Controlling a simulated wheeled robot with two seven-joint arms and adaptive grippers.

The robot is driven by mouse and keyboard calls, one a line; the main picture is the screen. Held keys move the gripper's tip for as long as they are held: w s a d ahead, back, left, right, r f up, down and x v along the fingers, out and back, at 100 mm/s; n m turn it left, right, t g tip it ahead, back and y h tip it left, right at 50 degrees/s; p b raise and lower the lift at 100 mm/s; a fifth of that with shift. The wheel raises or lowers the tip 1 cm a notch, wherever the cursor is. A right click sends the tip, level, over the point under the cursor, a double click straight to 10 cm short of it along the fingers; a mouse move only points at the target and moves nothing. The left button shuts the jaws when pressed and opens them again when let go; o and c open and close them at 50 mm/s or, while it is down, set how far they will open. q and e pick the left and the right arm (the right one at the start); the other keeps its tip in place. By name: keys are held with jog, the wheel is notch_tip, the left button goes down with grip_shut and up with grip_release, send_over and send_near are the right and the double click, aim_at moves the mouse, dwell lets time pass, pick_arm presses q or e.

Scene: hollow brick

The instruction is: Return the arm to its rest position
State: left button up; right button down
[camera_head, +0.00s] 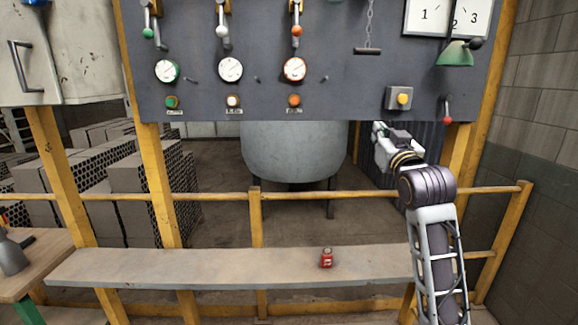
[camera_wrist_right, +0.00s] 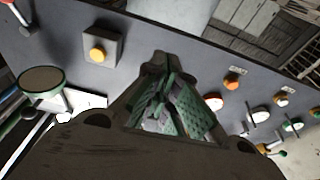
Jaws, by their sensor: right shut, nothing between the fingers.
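My right arm (camera_head: 436,255) rises from the lower right in the head view, raised over the right end of the shelf. My right gripper (camera_head: 378,130) is in front of the lower right part of the grey control panel (camera_head: 345,95), small and partly hidden by its own wrist. In the right wrist view the gripper's fingers (camera_wrist_right: 162,75) are together, with nothing between them, and point towards the panel. The yellow button box (camera_wrist_right: 100,47) shows to their left there and the row of gauges and lamps to their right. My left gripper is in neither view.
The yellow button (camera_head: 402,98), a red-knobbed lever (camera_head: 447,108) and a green lamp shade (camera_head: 455,55) are near the right arm. A yellow railing (camera_head: 350,194) and grey shelf (camera_head: 200,267) with a small red object (camera_head: 327,258) lie below. A concrete wall (camera_head: 545,150) bounds the right.

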jog(key=s+f+g, duration=0.3)
jog(key=f, duration=0.8)
jog(key=s+f+g, duration=0.2)
jog(key=s+f, duration=0.1)
jog(key=f, duration=0.8)
jog(key=s+f+g, duration=0.3)
jog(key=f, duration=0.9)
jog(key=s+f+n+g, duration=0.1)
jog(key=s+f+g, duration=0.3)
jog(key=s+f, duration=0.8)
jog(key=s+f+g, duration=0.5)
jog(key=s+f, duration=0.4)
jog(key=s, duration=0.6)
jog(key=s+f+g, duration=0.1)
jog(key=s+f, duration=0.2)
jog(key=f, duration=3.2)
jog(key=s+d+f+g, duration=0.1)
jog(key=s+d+f, duration=0.2)
jog(key=s+f, duration=1.4)
jog(key=s, duration=0.4)
jog(key=shift+s+f+n+h, duration=0.2)
jog(key=shift+f+n+h, duration=0.2)
